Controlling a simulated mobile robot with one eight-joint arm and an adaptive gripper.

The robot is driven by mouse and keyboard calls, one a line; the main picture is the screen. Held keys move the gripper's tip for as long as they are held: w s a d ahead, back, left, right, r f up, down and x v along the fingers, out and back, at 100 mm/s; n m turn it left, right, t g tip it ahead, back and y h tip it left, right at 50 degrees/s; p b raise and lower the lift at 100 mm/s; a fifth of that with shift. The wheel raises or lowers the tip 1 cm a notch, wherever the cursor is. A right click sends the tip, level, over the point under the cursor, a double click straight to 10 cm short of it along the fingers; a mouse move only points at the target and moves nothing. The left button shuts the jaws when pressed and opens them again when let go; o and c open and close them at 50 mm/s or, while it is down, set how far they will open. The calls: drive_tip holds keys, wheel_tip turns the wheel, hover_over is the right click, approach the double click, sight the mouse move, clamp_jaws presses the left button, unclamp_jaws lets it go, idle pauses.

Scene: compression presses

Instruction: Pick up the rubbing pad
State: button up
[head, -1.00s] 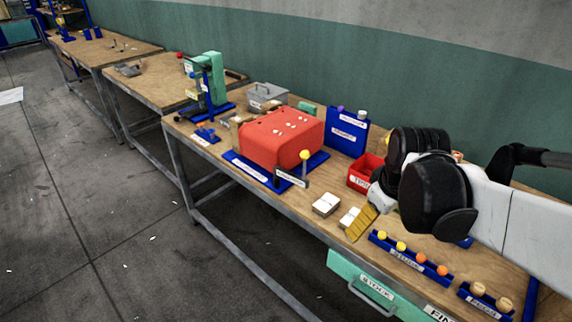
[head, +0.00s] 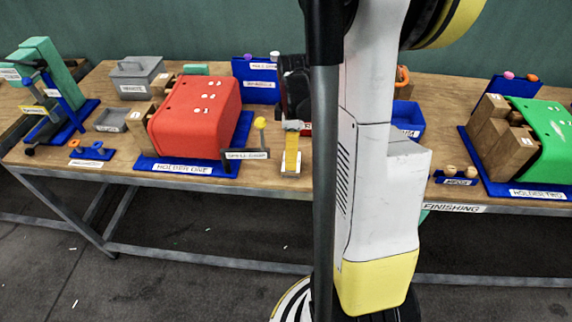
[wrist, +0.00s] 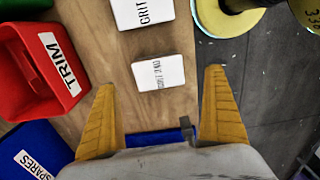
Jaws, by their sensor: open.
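Two small white-topped blocks lie on the wooden bench in the wrist view. The nearer block (wrist: 157,72), with small two-line lettering I cannot read clearly, lies between and beyond my fingertips. The other block (wrist: 142,12) reads "GRIT" and is cut off by the top edge. I cannot tell from the lettering which one is the rubbing pad. My gripper (wrist: 159,78) is open and empty, with one yellow finger on each side of the nearer block. In the head view my gripper (head: 291,172) points down at the bench's front edge, mostly hiding the blocks.
A red TRIM bin (wrist: 40,75) and a blue SPARES bin (wrist: 30,150) stand left in the wrist view. In the head view, a red housing (head: 195,115) on HOLDER ONE stands left of my gripper, with a yellow-knobbed lever (head: 260,123) close by. The bench's front edge is near.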

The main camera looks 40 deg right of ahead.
drive_tip(key=f+b, duration=0.1)
drive_tip(key=f, duration=0.1)
drive_tip(key=f+b, duration=0.1)
drive_tip(key=f, duration=0.1)
drive_tip(key=f+b, duration=0.1)
drive_tip(key=f, duration=0.1)
drive_tip(key=shift+w+f, duration=0.25)
drive_tip(key=shift+f, duration=0.1)
drive_tip(key=shift+r, duration=0.1)
drive_tip(key=c, duration=1.2)
